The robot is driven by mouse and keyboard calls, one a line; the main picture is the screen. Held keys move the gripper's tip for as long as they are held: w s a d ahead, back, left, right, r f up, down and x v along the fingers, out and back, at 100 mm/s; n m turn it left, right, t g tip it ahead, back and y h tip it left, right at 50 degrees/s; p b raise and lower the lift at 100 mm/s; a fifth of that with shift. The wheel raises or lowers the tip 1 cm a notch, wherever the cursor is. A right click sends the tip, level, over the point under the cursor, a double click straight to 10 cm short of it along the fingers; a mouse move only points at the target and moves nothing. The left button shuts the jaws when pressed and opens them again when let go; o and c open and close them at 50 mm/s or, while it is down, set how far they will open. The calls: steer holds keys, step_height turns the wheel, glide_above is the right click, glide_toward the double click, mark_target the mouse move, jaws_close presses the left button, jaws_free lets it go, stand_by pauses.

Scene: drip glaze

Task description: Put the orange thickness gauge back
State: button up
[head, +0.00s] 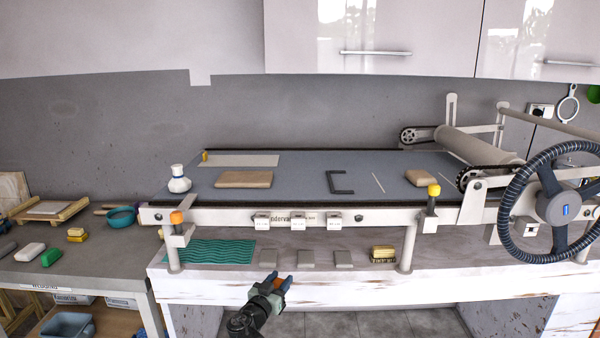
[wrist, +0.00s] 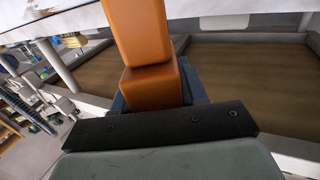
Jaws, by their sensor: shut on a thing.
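The orange thickness gauge (wrist: 150,88) is held in my gripper and shows large in the wrist view as stacked orange blocks. In the head view only a small orange piece (head: 286,284) of it shows between the blue fingertips. My gripper (head: 277,281) is shut on it, low in front of the bench's white front edge and below the roller table. My own fingers hide part of the gauge.
The slab roller table (head: 400,161) stands behind, with a steering-style wheel (head: 555,207) at right. Posts with an orange knob (head: 176,217) and a yellow knob (head: 434,190) rise at its front. Grey tiles (head: 307,258), a teal mat (head: 208,252) and a yellow block (head: 383,252) lie beneath.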

steer(key=s+d+f+m+g+h, duration=0.15)
steer(key=s+d, duration=0.25)
steer(key=d, duration=0.4)
steer(key=s+d+f+m+g+h, duration=0.1)
steer(key=s+d+m+g+h, duration=0.15)
steer(key=d, duration=0.45)
steer(key=s+d+f+m+g+h, duration=0.1)
steer(key=s+d+f+h, duration=0.2)
steer(key=d, duration=0.5)
steer(key=w+a+r+m+g, duration=0.1)
steer(key=a+r, duration=0.1)
steer(key=r, duration=1)
steer(key=w+a+r+g+h, duration=0.1)
steer(key=w+a+r, duration=0.1)
steer(key=r, duration=1)
steer(key=w+a+r+m, duration=0.1)
steer(key=a+r, duration=0.2)
steer(key=r, duration=0.9)
steer(key=w+a+r+n+t+y, duration=0.15)
steer(key=w+r, duration=0.25)
steer(key=w, duration=0.6)
steer(key=w+a+r+t, duration=0.15)
steer(key=w+r, duration=0.25)
steer(key=w, duration=0.6)
steer(key=w+a+r+n+y, duration=0.15)
steer(key=w+r, duration=0.35)
steer(key=w, duration=0.5)
step_height(320, 180, down, 10)
steer(key=shift+s+a, duration=0.2)
steer(key=shift+a, duration=0.25)
